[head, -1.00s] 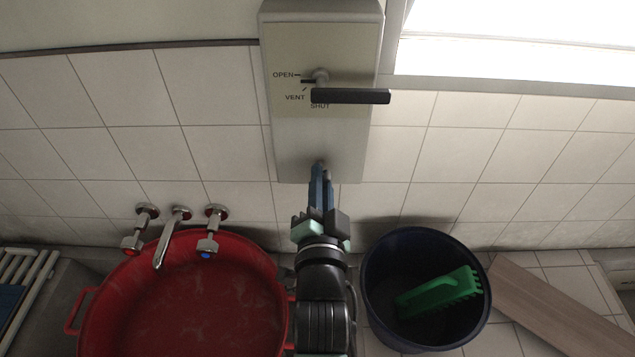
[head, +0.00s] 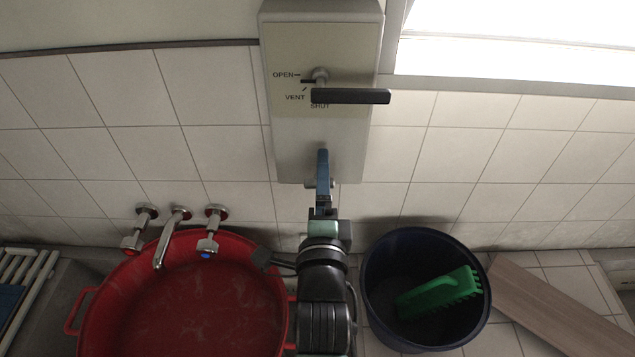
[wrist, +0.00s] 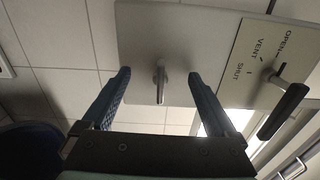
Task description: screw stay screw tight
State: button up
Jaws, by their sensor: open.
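The stay screw (wrist: 160,82) is a small metal wing-like knob on the pale control box (wrist: 190,30). In the wrist view it sits between the two blue fingers of my gripper (wrist: 159,76), with a gap on both sides. The gripper is open and empty. In the head view my gripper (head: 322,165) is at the lower part of the box (head: 290,150), one finger in front of the other. The fingers hide most or all of the screw there. How far the fingertips reach along the screw is unclear.
A black-handled lever (head: 350,96) with OPEN, VENT and SHUT marks is higher on the box. Below are a red tub (head: 100,310) under chrome taps (head: 180,215) and a dark bucket (head: 375,270) holding a green brush (head: 440,292). A window (head: 520,30) is upper right.

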jog(key=s+p, duration=0.1)
jog(key=s, duration=0.6)
dwell(0.5)
dwell(0.4)
